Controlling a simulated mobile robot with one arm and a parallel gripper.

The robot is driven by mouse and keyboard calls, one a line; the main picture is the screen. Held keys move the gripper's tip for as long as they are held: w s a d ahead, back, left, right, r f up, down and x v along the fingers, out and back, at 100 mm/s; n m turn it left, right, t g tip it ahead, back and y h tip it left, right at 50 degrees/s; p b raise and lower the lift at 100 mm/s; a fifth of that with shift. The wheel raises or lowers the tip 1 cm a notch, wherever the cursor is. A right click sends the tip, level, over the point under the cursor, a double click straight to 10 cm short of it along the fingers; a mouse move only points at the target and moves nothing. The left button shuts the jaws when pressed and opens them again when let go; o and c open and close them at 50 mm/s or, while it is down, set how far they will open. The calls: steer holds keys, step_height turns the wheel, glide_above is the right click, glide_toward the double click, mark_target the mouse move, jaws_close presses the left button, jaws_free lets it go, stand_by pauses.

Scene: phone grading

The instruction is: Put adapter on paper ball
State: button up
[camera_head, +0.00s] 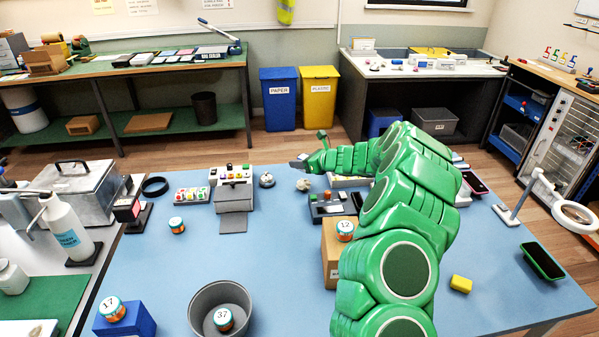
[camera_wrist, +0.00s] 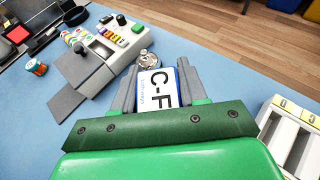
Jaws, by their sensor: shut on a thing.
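My gripper (camera_head: 300,163) is over the far middle of the blue table in the head view. In the wrist view my grey fingers (camera_wrist: 157,86) are shut on a white and blue block marked "C-F" (camera_wrist: 157,90), which looks like the adapter. A small crumpled beige-white ball (camera_head: 303,185), probably the paper ball, lies on the table just below my gripper in the head view. I cannot make out the ball in the wrist view; the held block and my gripper may hide it. The held block is too small to make out clearly in the head view.
A silver bell-like dome (camera_head: 267,180) stands left of the ball. A grey machine with buttons (camera_head: 234,190) is further left. A dark device (camera_head: 330,205) and a cardboard box (camera_head: 331,262) stand nearer, at right. The table's middle left is mostly clear.

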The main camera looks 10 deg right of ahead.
steer(key=shift+w+f, duration=1.4)
steer(key=shift+f, duration=1.75)
steer(key=shift+f, duration=0.15)
steer(key=o, duration=1)
steer(key=shift+o, duration=0.2)
